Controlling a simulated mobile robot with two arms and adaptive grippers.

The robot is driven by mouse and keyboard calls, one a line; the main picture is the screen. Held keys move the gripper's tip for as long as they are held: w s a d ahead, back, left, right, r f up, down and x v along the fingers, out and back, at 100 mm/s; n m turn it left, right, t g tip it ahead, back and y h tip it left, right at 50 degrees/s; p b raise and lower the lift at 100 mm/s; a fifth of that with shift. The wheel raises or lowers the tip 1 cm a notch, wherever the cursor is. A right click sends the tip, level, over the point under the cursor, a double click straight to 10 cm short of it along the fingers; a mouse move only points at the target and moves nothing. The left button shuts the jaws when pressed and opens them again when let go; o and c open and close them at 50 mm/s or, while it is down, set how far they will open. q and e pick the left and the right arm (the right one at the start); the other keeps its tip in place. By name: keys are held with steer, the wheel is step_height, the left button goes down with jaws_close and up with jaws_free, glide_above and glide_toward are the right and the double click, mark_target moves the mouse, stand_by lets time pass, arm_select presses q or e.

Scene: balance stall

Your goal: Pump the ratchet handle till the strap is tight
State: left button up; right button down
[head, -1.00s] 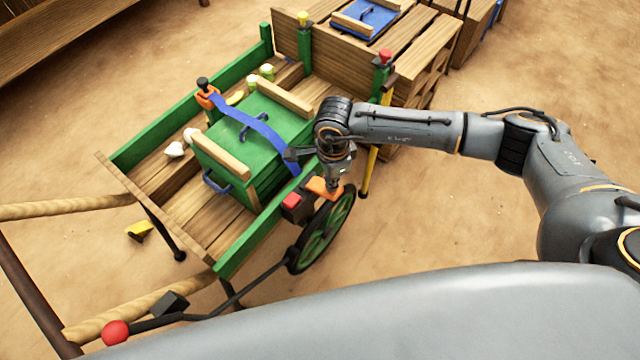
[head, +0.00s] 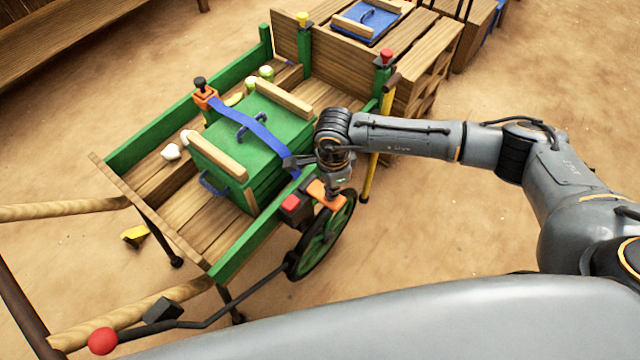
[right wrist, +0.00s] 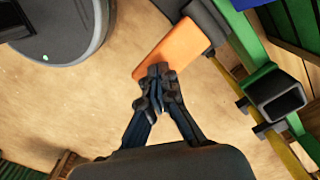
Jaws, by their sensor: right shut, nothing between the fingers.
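The orange ratchet handle (head: 328,196) sticks out from the near side of the green cart, beside a dark block with a red top (head: 292,202). The blue strap (head: 262,133) runs over the green crate (head: 235,147) from an orange fitting (head: 206,97) on the far side. It looks flat on the lid; its tension cannot be told. My right gripper (head: 340,190) is at the handle's outer end. In the right wrist view its fingers (right wrist: 160,78) are shut and empty, at the edge of the orange handle (right wrist: 178,45). My left gripper is out of view.
A spoked wheel (head: 322,238) stands just below the handle. A yellow pole (head: 367,178) stands right of it. A lever with a red knob (head: 103,341) reaches forward from the cart. Sandy ground right of the cart is clear.

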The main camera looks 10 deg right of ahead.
steer(key=shift+r+p, duration=1.5)
steer(key=shift+r, duration=1.15)
steer(key=shift+r, duration=0.1)
step_height(320, 180, up, 5)
steer(key=p, duration=0.3)
